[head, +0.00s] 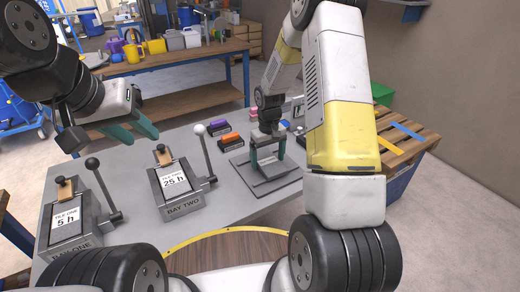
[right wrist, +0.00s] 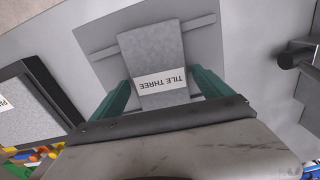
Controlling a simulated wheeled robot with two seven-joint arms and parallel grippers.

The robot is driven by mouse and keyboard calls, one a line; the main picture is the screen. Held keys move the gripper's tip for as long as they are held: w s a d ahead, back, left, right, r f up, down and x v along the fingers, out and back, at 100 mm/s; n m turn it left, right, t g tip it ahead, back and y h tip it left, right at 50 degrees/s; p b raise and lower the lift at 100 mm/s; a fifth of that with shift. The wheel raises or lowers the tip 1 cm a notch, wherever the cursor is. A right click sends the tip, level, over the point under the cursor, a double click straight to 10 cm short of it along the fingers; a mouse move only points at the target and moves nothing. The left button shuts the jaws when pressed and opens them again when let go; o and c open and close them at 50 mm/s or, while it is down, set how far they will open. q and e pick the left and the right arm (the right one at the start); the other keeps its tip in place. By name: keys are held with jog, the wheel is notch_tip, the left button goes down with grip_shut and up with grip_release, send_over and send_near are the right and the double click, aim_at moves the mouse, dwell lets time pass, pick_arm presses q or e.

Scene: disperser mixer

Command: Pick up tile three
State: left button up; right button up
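Tile three is a grey slab (right wrist: 152,55) with a white label reading TILE THREE, seen upside down in the right wrist view. It lies between the two green fingers of my right gripper (right wrist: 162,85), which is open with a finger beside each long edge. Whether either finger touches it I cannot tell. In the head view my right gripper (head: 268,158) is low over a grey plate (head: 266,184) on the table, and the tile is hard to make out there. My left gripper (head: 136,134) is open and empty above the table's back left.
Bay one (head: 75,226) and bay two (head: 185,190) are lever fixtures holding labelled tiles at left and centre of the grey table (head: 130,170). Purple (head: 219,125) and orange (head: 231,138) items lie behind. A wooden pallet (head: 405,135) stands right.

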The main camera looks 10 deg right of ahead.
jog(key=c, duration=1.7)
jog(key=shift+r, duration=0.1)
jog(key=shift+c, duration=0.2)
